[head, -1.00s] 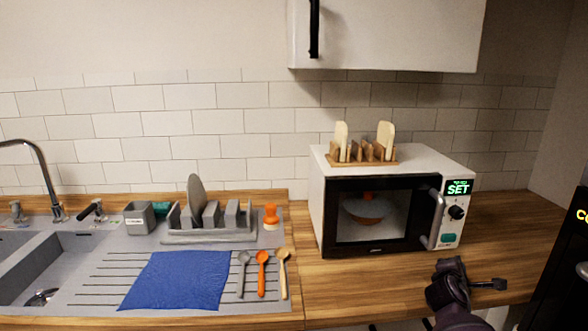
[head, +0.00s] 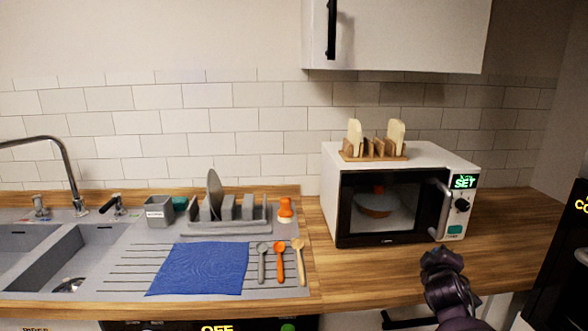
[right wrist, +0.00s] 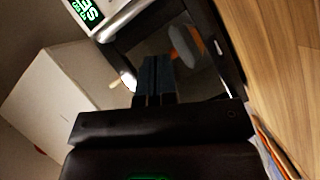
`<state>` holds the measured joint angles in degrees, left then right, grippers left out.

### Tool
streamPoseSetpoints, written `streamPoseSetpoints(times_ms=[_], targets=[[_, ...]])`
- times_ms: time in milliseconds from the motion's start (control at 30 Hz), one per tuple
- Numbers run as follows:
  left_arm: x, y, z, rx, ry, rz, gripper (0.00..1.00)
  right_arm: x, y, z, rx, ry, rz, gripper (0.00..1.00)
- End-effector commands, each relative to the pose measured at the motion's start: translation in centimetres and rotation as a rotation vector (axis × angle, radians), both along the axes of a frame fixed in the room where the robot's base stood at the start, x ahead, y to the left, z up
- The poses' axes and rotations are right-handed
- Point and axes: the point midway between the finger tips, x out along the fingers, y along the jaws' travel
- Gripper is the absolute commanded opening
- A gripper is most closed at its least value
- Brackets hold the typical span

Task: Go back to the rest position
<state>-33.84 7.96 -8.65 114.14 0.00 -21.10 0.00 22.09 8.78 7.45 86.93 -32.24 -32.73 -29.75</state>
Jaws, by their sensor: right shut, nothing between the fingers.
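My right gripper (head: 441,260) is in front of the microwave's lower right side, above the front of the wooden counter, and is empty. In the right wrist view its fingers (right wrist: 156,78) are together, pointing toward the microwave's dark door. My left gripper is not in the head view. The white microwave (head: 455,166) has its door closed, with a pan with an orange part (head: 374,205) behind the glass. The microwave display (head: 465,182) reads SET in green.
The wooden counter (head: 510,235) is clear right of the microwave. A sink (head: 100,240), dish rack (head: 225,225), blue cloth (head: 200,268) and several spoons (head: 280,262) are to the left. A white cabinet (head: 410,35) hangs above.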

Motion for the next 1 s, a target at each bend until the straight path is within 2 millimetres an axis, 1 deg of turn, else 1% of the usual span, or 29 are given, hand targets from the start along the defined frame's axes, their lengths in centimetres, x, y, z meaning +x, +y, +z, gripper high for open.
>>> streamPoseSetpoints(times_ms=[100,167,267,367,400,467,500,567,600,667,700,767,800,900,1000], targets=[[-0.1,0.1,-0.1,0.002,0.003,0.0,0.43,-2.5,2.0,-1.5,0.21,-0.077,0.062,0.0],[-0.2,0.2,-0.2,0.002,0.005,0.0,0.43,-4.0,2.9,-2.4,0.312,-0.102,0.089,0.0],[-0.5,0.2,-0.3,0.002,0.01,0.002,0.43,-6.9,4.4,-4.3,0.48,-0.127,0.127,0.0],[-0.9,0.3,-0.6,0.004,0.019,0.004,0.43,-10.4,5.8,-6.5,0.64,-0.134,0.154,0.0],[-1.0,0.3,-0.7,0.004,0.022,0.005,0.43,-11.8,6.3,-7.4,0.699,-0.132,0.16,0.0],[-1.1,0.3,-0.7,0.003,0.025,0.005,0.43,-14.1,7.0,-8.7,0.782,-0.124,0.165,0.0],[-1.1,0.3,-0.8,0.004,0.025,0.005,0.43,-15.6,7.4,-9.6,0.831,-0.115,0.165,0.0],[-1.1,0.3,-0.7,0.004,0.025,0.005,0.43,-18.0,8.0,-10.9,0.894,-0.099,0.162,0.0],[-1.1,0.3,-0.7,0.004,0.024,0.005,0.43,-19.5,8.4,-11.7,0.93,-0.086,0.157,0.0],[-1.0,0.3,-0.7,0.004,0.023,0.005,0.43,-22.0,8.8,-13.0,0.975,-0.063,0.148,0.0],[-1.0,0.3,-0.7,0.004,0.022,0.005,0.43,-23.6,9.1,-13.8,0.998,-0.045,0.139,0.0],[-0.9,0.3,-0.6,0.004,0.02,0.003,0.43,-26.1,9.4,-15.2,1.025,-0.014,0.122,0.0],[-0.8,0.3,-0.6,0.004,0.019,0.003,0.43,-27.7,9.6,-16.0,1.04,0.009,0.107,0.0],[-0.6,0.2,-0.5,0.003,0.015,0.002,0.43,-31.7,9.7,-18.3,1.057,0.066,0.064,0.0],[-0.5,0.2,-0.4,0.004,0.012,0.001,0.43,-35.0,9.6,-20.4,1.063,0.118,0.019,0.0]])
